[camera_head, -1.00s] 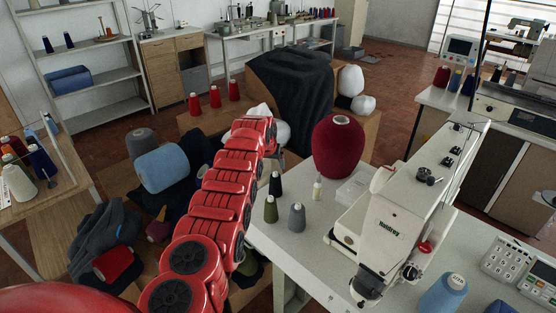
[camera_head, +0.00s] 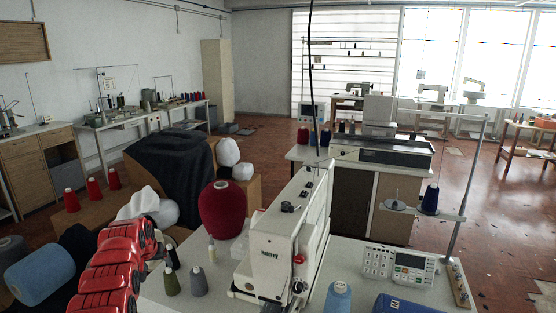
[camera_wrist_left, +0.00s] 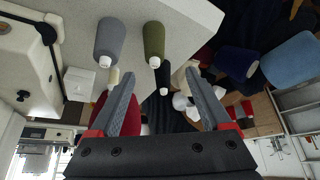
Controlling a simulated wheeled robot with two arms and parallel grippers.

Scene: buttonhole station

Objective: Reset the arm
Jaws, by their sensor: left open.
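My left arm (camera_head: 110,272), red and segmented, comes in at the lower left of the head view and ends beside the left edge of the white table (camera_head: 205,303). Its gripper is mostly hidden there behind the arm. In the left wrist view my left gripper (camera_wrist_left: 160,82) is open, with its two grey fingers apart and nothing held between them. An olive cone (camera_wrist_left: 154,42) and a grey cone (camera_wrist_left: 110,38) stand on the table beyond the fingertips. They also show in the head view, olive (camera_head: 171,283) and grey (camera_head: 198,282). My right gripper is not in view.
A white sewing machine (camera_head: 274,243) and a large maroon yarn cone (camera_head: 228,210) stand on the table. A keypad unit (camera_head: 400,264) and a blue cone (camera_head: 337,299) are at right. A black cloth heap (camera_head: 182,165) lies behind. Open floor (camera_head: 492,215) is at right.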

